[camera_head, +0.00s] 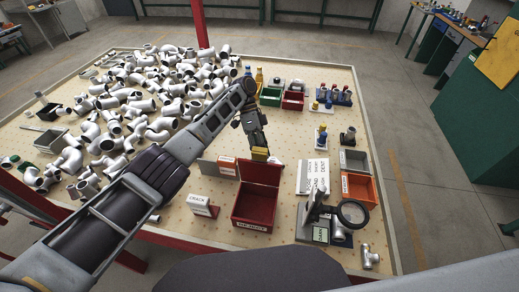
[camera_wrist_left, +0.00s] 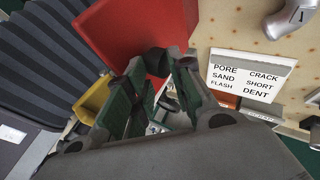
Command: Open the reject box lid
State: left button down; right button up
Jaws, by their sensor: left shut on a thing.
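The red reject box (camera_head: 254,207) stands at the near middle of the table, with a label on its front wall. Its red lid (camera_head: 260,172) is swung up at the back, standing steeply, and the box's inside shows. My left gripper (camera_head: 259,147) is at the top edge of the lid, reaching in from the left. In the left wrist view the gripper's fingers (camera_wrist_left: 158,85) are closed at the edge of the red lid (camera_wrist_left: 135,30); the exact contact is partly hidden by the fingers. My right gripper is not in view.
A white label card (camera_head: 200,206) stands left of the box. A sheet with defect words (camera_head: 313,176) lies to its right, near a magnifier (camera_head: 352,213) and an orange bin (camera_head: 360,190). Many pipe castings (camera_head: 150,95) cover the table's left side.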

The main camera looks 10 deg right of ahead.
pick_arm(q)
jog(key=f, duration=0.3)
jog(key=shift+s+a+f, duration=0.15)
jog(key=shift+s+a, duration=0.05)
jog(key=shift+s, duration=0.15)
jog(key=c, duration=1.6)
grip_release()
jog(key=o, duration=0.8)
jog(key=shift+w+d+f, duration=0.1)
jog(key=shift+w+d, duration=0.15)
jog(key=shift+c, duration=0.3)
jog(key=shift+a, duration=0.1)
jog(key=shift+c, duration=0.4)
jog(key=shift+r, duration=0.25)
jog(key=shift+c, duration=0.2)
